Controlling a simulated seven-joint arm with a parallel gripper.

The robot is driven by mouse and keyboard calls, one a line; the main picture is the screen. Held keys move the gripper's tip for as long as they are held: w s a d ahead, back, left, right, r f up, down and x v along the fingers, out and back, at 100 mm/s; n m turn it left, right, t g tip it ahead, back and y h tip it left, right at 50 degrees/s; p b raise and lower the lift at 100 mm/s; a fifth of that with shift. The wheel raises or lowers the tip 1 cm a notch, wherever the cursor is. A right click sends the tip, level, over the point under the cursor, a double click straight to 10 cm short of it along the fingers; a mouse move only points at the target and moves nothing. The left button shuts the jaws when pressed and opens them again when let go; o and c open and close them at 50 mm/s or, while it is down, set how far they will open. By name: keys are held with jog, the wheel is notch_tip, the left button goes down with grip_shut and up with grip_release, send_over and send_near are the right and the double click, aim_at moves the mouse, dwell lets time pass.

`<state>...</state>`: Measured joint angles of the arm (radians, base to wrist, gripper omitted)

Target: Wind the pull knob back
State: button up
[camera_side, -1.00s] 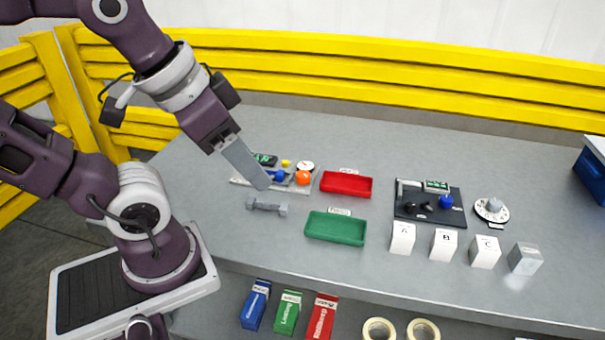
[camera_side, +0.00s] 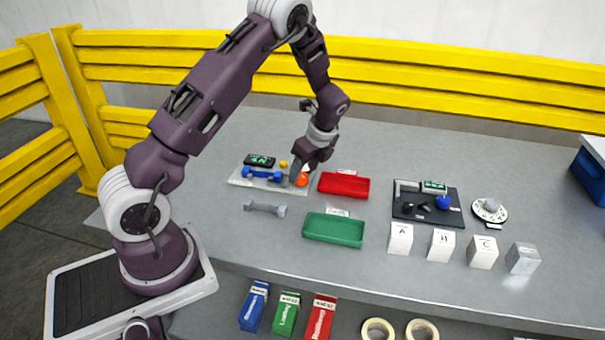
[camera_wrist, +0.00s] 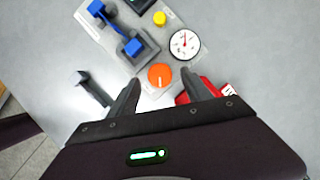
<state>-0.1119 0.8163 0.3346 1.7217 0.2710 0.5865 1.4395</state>
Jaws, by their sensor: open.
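A light panel (camera_side: 238,181) lies at the left of the bench. It bears a round orange knob (camera_side: 302,180) with a pale mark line, also in the wrist view (camera_wrist: 160,75). I cannot read a label telling whether this is the pull knob. My gripper (camera_side: 296,182) points down at the panel's right part, close by the orange knob. In the wrist view my gripper (camera_wrist: 160,84) is open and empty, with the orange knob between and just beyond its fingertips. Contact cannot be told. A blue two-ended handle (camera_wrist: 117,27) sits on the same panel.
Beside the knob are a white dial gauge (camera_wrist: 184,44) and a yellow button (camera_wrist: 159,18). A red tray (camera_side: 343,186), a green tray (camera_side: 333,230) and a grey bar-shaped piece (camera_side: 265,208) lie nearby. A black panel (camera_side: 428,212) with a blue knob (camera_side: 443,202) stands farther right.

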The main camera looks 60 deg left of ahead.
jog(key=shift+x, duration=1.15)
grip_shut()
